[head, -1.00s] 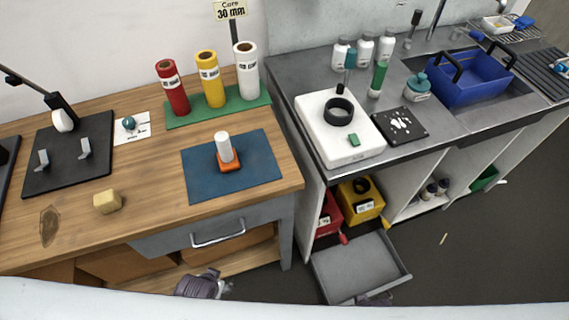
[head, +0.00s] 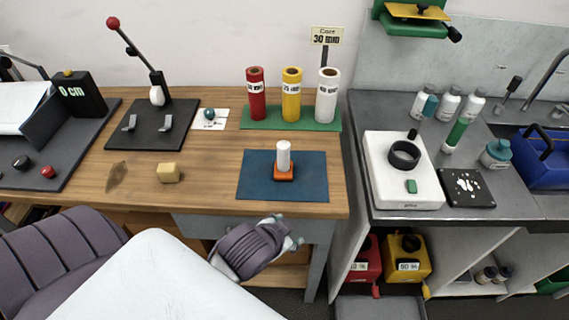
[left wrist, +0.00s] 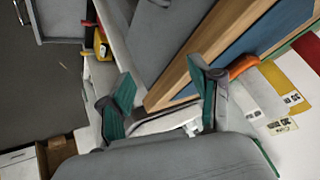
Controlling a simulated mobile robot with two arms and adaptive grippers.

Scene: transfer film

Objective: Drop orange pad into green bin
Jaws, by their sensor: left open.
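The orange pad (head: 285,178) sits on a blue mat (head: 258,187) near the wooden bench's right front, with a white upright cylinder (head: 284,155) on it. My left gripper (head: 289,232) is in front of the bench edge, below the mat in the head view. In the left wrist view, its teal-tipped fingers (left wrist: 160,75) are apart and empty, with an orange thing (left wrist: 243,66) beyond the right finger. A green bin (head: 553,284) shows partly at the lower right, under the counter. My right gripper is not in view.
Red, yellow and white rolls (head: 291,96) stand on a green strip behind the mat. A yellow block (head: 168,172) and a black stand (head: 152,125) lie left. A white device (head: 400,182) is on the grey counter. A red bin (head: 367,262) and yellow bin (head: 408,258) are below.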

